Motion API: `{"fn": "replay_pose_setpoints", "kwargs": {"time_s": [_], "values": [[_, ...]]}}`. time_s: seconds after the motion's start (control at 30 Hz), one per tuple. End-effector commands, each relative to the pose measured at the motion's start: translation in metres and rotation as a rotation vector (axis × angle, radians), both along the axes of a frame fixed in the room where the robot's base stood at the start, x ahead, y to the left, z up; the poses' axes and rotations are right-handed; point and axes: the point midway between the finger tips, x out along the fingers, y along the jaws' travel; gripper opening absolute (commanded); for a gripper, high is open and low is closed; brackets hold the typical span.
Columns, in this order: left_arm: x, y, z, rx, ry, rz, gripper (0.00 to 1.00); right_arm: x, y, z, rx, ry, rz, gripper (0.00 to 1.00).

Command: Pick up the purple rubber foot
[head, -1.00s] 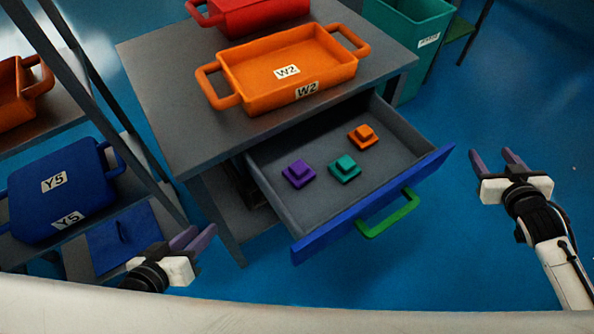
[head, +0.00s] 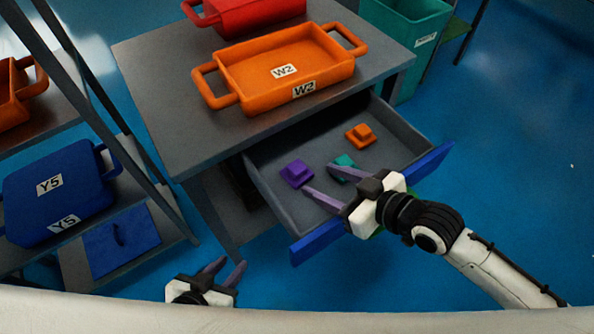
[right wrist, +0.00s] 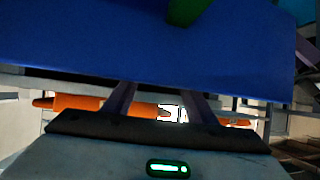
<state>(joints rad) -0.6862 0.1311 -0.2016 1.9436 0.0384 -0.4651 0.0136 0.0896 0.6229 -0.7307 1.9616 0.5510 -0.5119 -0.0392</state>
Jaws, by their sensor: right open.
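The purple rubber foot (head: 296,173) sits in the left part of the pulled-out grey drawer (head: 395,133). A teal foot (head: 343,162), partly hidden by my right gripper, lies to its right. An orange foot (head: 360,136) lies farther back right. My right gripper (head: 318,179) is open and empty over the drawer front, its fingers pointing toward the purple foot, just right of it in the picture. Its fingers also show in the right wrist view (right wrist: 160,92), where no foot is visible. My left gripper (head: 231,263) is open and empty, below and left of the drawer.
The drawer's blue front (head: 318,242) lies below my right gripper; its green handle (right wrist: 188,14) is mostly hidden in the head view. The orange W2 tray (head: 250,75) stands on the table above the drawer. A rack with a blue Y5 container (head: 60,190) stands left.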

Motion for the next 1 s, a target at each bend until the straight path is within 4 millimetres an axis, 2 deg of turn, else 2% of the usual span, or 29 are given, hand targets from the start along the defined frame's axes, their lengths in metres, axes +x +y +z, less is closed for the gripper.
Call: {"fn": "replay_pose_setpoints", "kwargs": {"time_s": [0.1, 0.33, 0.6, 0.9, 0.93, 1.0], "values": [[0.000, -0.001, -0.002, -0.001, -0.001, -0.001, 0.31, 0.012, 0.012, -0.009, 0.002, 0.000, -0.002, 0.52], [0.001, -0.001, -0.002, -0.002, -0.001, -0.001, 0.31, 0.024, 0.023, -0.017, 0.000, -0.002, -0.003, 0.52], [0.001, -0.001, -0.005, -0.001, -0.001, -0.002, 0.31, 0.050, 0.047, -0.033, 0.000, -0.003, -0.004, 0.52], [0.001, -0.002, -0.005, -0.001, 0.000, -0.004, 0.31, 0.053, 0.050, -0.036, -0.001, -0.001, -0.003, 0.52], [0.001, -0.002, -0.005, -0.001, 0.000, -0.004, 0.31, 0.053, 0.050, -0.036, -0.001, -0.001, -0.003, 0.50], [0.001, -0.002, -0.005, -0.001, -0.001, -0.003, 0.31, 0.053, 0.050, -0.036, -0.001, -0.001, -0.003, 0.38]]}}
